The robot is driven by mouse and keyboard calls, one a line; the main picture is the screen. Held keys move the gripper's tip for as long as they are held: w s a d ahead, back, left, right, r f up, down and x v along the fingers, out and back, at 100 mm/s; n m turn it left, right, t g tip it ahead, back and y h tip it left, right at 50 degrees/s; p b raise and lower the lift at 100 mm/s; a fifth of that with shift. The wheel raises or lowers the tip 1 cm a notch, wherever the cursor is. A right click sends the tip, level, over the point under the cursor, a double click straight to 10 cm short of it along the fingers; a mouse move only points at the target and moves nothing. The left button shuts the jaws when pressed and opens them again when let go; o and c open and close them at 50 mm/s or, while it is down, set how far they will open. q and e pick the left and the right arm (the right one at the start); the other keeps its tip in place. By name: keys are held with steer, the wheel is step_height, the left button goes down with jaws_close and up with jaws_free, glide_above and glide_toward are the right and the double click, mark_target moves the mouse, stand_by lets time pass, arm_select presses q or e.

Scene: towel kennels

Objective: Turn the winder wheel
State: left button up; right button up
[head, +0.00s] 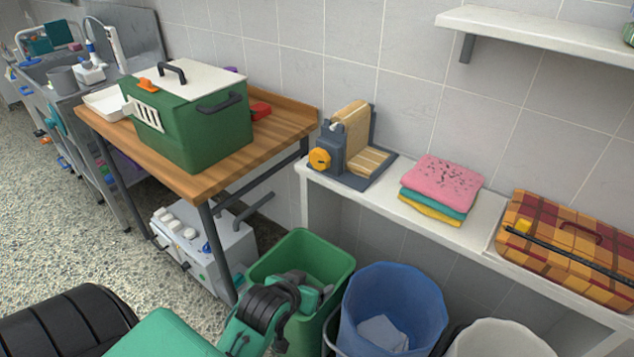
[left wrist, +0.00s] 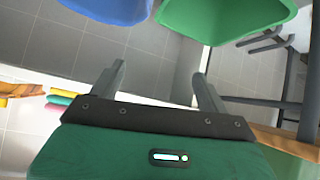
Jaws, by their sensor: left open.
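The winder (head: 331,143) is a grey-blue device with a tan roll, standing on the white shelf bench against the wall. Its wheel is a round orange-yellow knob (head: 319,158) on the front left side. My left gripper (head: 312,294) is low, over the green bin, below and in front of the winder and well apart from the wheel. In the left wrist view its two grey fingers (left wrist: 160,84) are spread with nothing between them. The fingertips are hard to make out in the head view. My right gripper is not in view.
Folded pink, teal and yellow towels (head: 440,188) and a plaid case (head: 567,245) sit along the bench (head: 400,213). A green bin (head: 335,262) and a blue bin (head: 400,300) stand below. A wooden table (head: 282,129) at left holds a green kennel (head: 205,125).

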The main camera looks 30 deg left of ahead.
arm_select(q)
steer(key=w+a+r+n+t+y, duration=0.2)
steer(key=w+a+r+n+t, duration=0.15)
steer(key=w+r, duration=0.25)
steer(key=n+t+y, duration=0.3)
steer(key=t, duration=0.1)
glide_toward(318, 162)
steer(key=x, duration=0.8)
steer(key=shift+w+a+p, duration=0.1)
steer(key=shift+w+p, duration=0.3)
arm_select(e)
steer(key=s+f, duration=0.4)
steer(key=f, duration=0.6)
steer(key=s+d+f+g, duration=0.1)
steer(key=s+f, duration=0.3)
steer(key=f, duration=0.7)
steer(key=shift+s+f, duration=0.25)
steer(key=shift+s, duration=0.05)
arm_select(q)
steer(key=shift+c, duration=0.3)
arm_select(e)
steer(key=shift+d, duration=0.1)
arm_select(q)
steer(key=c, duration=0.9)
